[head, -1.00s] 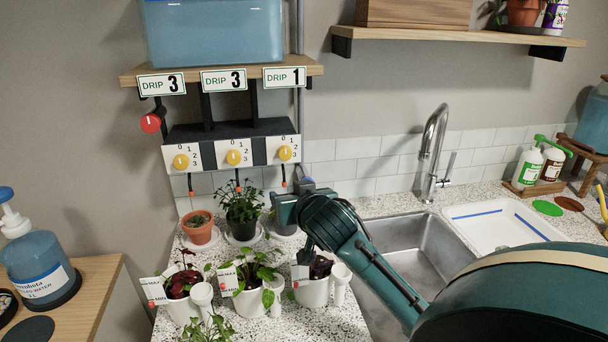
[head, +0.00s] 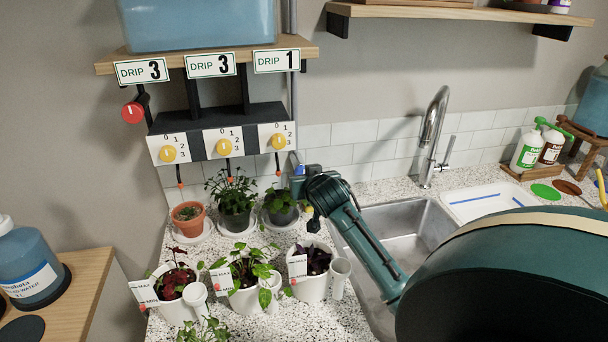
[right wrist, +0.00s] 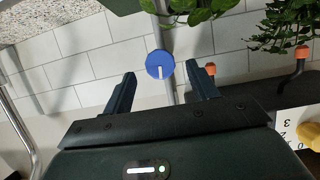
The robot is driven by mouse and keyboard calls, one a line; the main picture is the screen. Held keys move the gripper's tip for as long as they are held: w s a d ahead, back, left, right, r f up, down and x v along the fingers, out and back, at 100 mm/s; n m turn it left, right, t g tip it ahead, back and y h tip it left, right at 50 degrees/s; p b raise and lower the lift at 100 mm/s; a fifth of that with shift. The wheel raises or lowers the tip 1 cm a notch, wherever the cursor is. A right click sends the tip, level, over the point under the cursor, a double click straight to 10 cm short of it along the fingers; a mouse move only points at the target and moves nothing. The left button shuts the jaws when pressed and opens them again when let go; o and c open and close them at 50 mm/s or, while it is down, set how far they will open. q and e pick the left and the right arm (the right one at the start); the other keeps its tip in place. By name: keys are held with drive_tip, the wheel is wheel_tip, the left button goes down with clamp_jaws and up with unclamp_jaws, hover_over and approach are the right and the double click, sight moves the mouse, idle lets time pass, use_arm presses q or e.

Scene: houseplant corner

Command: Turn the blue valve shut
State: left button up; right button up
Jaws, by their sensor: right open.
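The blue valve (right wrist: 160,64) is a round blue knob with a white pointer bar, on a grey pipe in the right wrist view. In the head view only a small blue part (head: 300,170) of it shows, behind my right gripper (head: 299,185). My right gripper is open, and in the right wrist view its two fingers (right wrist: 162,78) stand on either side of the knob's near edge with gaps. I cannot tell whether they reach around it. The white bar runs roughly up and down in that view. My left gripper is not in view.
Several potted plants (head: 236,217) stand on the speckled counter (head: 262,320) left of my right arm. Yellow dials (head: 223,146) and a red knob (head: 132,112) are above them. The sink (head: 395,250) and faucet (head: 433,130) lie right. Leaves (right wrist: 179,12) hang near the valve.

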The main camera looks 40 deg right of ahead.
drive_tip(key=shift+x, duration=1.85)
